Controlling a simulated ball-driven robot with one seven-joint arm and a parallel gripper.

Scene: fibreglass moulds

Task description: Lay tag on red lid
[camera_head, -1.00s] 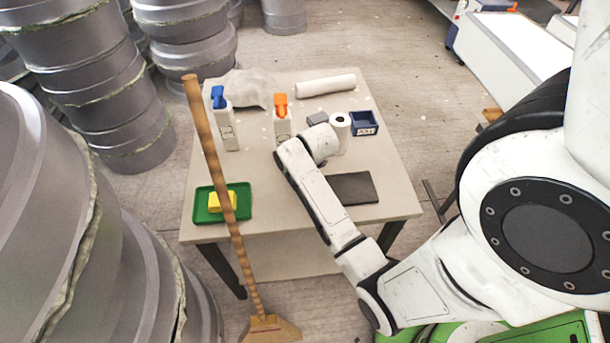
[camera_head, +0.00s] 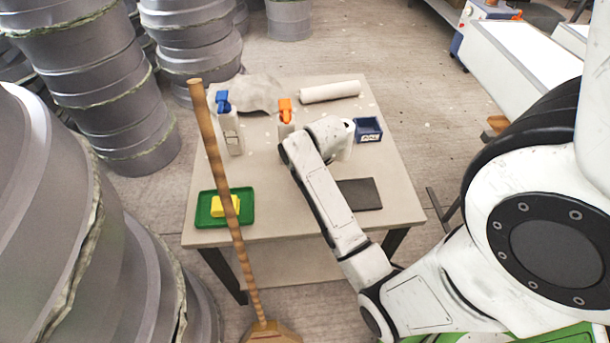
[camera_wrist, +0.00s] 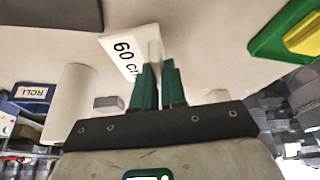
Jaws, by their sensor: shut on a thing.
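The white tag (camera_wrist: 122,52) with black print starting "60" shows in the wrist view. The green fingers of my gripper (camera_wrist: 157,68) are shut on an upright part of it. The tag's face is close to the pale table top (camera_head: 290,215); I cannot tell if it touches. In the head view my wrist hides the fingers and the tag. I see no red lid in either view.
A blue-topped bottle (camera_head: 230,135) and an orange-topped bottle (camera_head: 286,120) stand upright. A blue bin (camera_head: 368,130), dark pad (camera_head: 360,194), white roll (camera_head: 330,91), and green tray (camera_head: 204,212) with a yellow block lie around. A wooden-handled broom (camera_head: 222,170) stands before the table.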

